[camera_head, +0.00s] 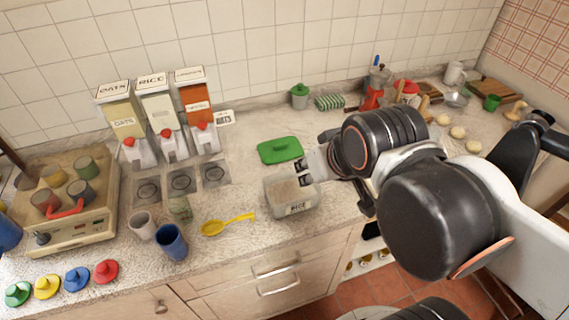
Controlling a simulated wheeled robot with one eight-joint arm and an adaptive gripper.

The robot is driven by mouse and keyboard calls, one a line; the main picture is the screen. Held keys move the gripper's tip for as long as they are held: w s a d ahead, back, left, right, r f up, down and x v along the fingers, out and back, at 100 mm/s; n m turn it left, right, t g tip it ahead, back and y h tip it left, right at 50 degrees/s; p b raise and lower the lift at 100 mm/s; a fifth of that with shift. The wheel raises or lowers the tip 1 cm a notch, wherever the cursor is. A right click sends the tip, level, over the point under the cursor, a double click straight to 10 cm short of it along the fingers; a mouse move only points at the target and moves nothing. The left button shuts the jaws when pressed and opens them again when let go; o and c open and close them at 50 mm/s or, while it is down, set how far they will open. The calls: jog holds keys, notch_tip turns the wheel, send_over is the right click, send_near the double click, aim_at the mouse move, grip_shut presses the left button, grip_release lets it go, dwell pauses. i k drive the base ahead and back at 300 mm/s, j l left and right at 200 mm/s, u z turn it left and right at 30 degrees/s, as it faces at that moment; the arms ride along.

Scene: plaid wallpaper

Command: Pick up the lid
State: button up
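A flat green lid (280,150) lies on the counter behind a clear box labelled RICE (291,208). The box seems to have no green cover on it. My gripper (304,170) is above the box's back right part, to the right of and in front of the green lid. Its fingers look apart, with nothing seen between them. It does not appear to touch the lid. Several small knobbed lids, among them a red one (106,271) and a blue one (77,279), lie at the counter's front left.
Dispensers (158,110) for oats, rice and another food stand at the back left. A yellow scoop (228,224), a blue cup (172,242) and a white cup (141,225) are left of the box. A cooker (70,240) stands farther left. Counter around the green lid is mostly clear.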

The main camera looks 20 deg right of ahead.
aim_at(280, 151)
jog(key=i+l+u, duration=0.1)
jog(key=u, duration=0.35)
jog(key=i+l+u, duration=0.15)
jog(key=u, duration=0.25)
